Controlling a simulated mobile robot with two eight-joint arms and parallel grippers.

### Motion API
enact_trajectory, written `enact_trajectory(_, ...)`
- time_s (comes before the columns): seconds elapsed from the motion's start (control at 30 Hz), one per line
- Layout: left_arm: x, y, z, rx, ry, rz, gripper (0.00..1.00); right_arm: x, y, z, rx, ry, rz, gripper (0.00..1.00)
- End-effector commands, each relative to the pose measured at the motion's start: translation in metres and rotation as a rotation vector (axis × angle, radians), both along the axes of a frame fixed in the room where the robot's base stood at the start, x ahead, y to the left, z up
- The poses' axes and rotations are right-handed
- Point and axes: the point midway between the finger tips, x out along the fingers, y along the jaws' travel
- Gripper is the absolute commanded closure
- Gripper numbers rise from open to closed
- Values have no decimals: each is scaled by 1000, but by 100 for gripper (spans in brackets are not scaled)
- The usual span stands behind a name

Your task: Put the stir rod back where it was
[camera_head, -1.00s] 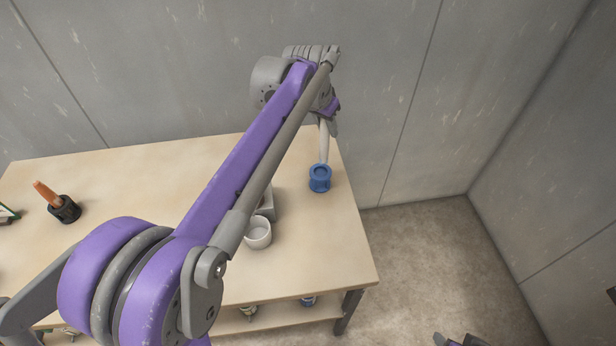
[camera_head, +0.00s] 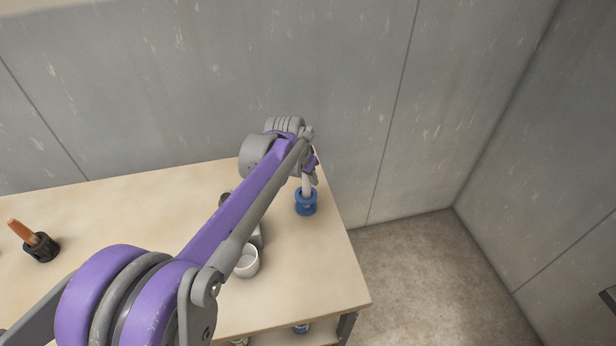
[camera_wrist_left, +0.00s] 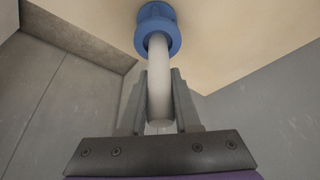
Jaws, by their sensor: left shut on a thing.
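The stir rod (camera_head: 307,187) is a pale, whitish rod held by my left gripper (camera_head: 312,177) above the right part of the table. In the left wrist view the rod (camera_wrist_left: 159,75) runs between the two fingers of the left gripper (camera_wrist_left: 160,95), which are shut on it. The rod's far end meets the blue holder (camera_head: 306,205) and appears to be inside its opening; how deep I cannot tell. The blue holder also shows in the left wrist view (camera_wrist_left: 158,18). My right gripper is not in view.
The wooden table (camera_head: 150,215) has its right edge close to the blue holder. A black holder (camera_head: 41,247) with an orange-brown item stands at left. Grey walls enclose the back and right.

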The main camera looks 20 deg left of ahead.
Motion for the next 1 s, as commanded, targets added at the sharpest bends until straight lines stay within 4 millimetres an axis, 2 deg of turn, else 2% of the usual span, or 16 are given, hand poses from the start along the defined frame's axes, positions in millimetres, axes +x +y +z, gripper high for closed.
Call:
enact_trajectory(0.23, 0, 0, -3, 0, 0, 0, 100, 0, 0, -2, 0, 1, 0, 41)
enact_trajectory(0.27, 0, 0, -3, 0, 0, 0, 66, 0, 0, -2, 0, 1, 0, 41)
enact_trajectory(0.4, 0, 0, -2, 0, 0, 0, 40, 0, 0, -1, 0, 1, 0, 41)
enact_trajectory(0.77, 0, 0, 2, 0, 0, 0, 39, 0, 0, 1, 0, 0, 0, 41)
enact_trajectory(0.87, -4, 1, 12, 0, 0, 0, 39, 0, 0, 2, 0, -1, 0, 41)
enact_trajectory(1.0, -15, 2, 38, 0, 0, 0, 39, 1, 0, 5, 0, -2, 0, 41)
